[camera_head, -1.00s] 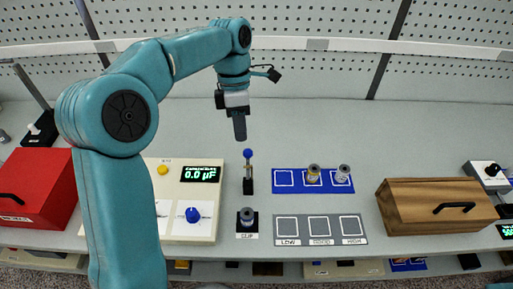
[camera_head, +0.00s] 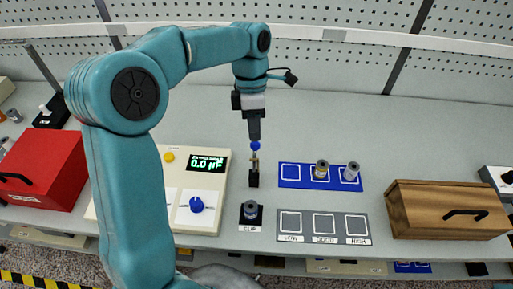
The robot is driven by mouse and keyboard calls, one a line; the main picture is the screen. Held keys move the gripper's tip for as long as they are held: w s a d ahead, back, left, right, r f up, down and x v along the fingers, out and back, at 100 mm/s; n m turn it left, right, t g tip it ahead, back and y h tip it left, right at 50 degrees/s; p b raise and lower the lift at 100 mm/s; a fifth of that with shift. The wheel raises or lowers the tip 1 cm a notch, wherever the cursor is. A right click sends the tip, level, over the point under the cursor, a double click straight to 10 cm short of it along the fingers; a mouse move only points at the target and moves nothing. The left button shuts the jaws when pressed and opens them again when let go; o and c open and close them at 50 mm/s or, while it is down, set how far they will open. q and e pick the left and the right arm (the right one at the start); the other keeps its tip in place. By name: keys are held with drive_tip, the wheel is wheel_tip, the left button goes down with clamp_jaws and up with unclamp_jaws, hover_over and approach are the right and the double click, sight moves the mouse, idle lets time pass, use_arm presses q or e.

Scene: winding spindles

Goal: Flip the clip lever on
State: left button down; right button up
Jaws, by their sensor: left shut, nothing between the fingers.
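The clip lever (camera_head: 254,166) is a thin post with a blue ball on top, rising from a small black base. It looks upright, behind the black clip pad labelled CLIP (camera_head: 241,221). A grey spindle (camera_head: 251,209) stands on that pad. My left gripper (camera_head: 254,138) is shut and empty, pointing down right at the lever's blue ball. Its tips overlap the ball in the picture; I cannot tell whether they touch. My right gripper is not in view.
A meter box (camera_head: 220,187) reading 0.0 µF stands left of the lever. A blue tray (camera_head: 305,185) with two spindles and a grey tray (camera_head: 359,220) labelled LOW, GOOD, HIGH lie to the right. A red box (camera_head: 50,160) and a wooden box (camera_head: 425,200) stand at either side.

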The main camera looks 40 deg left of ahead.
use_arm(q)
hover_over(254, 157)
drive_tip(key=s+d, duration=0.1)
wheel_tip(254, 157, down, 6)
drive_tip(key=shift+w+d+f, duration=0.1)
drive_tip(key=shift+d, duration=0.2)
drive_tip(key=shift+a, duration=0.15)
